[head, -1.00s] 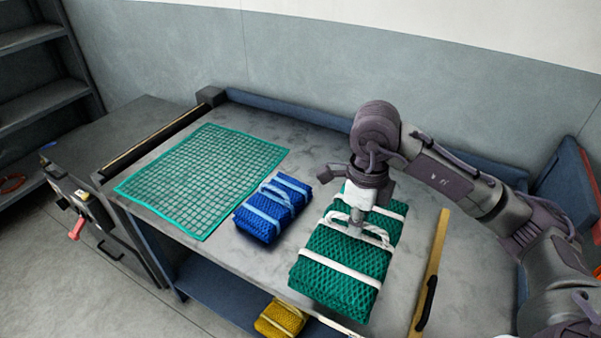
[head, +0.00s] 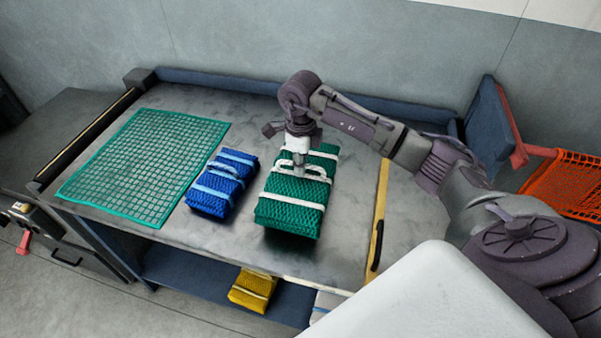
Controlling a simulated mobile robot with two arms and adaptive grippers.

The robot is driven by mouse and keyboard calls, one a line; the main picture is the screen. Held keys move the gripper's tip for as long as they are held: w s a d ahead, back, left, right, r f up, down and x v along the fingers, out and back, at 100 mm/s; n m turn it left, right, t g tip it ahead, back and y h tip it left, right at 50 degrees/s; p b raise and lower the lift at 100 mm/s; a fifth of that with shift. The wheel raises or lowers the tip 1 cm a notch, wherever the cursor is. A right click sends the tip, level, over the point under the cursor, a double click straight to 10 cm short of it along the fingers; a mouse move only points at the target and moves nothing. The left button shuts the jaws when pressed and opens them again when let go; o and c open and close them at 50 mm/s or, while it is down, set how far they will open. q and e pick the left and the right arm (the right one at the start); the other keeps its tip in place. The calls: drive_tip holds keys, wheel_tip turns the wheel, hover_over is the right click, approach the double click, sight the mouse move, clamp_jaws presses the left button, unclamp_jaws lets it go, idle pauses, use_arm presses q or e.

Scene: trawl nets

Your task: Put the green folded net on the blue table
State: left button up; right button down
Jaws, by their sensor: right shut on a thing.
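I cannot tell whether this blue-framed table is the blue table of the task. My left gripper is not in view.
A blue folded net (head: 215,203) lies just left of the green one, and a flat green mesh sheet (head: 145,165) further left. A wooden-edged bar (head: 379,215) lies right. A yellow folded net (head: 250,292) is on the lower shelf. Orange netting (head: 567,185) hangs at right.

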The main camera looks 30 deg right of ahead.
wheel_tip(320, 180, down, 3)
drive_tip(key=shift+p, duration=0.6)
drive_tip(key=shift+f, duration=0.3)
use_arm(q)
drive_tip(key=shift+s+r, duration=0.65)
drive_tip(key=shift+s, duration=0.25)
use_arm(e)
drive_tip(key=c, duration=1.7)
unclamp_jaws()
drive_tip(key=shift+f, duration=0.2)
drive_tip(key=o, duration=0.5)
drive_tip(key=shift+s, duration=0.1)
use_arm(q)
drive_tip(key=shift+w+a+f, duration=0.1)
use_arm(e)
drive_tip(key=shift+r, duration=0.1)
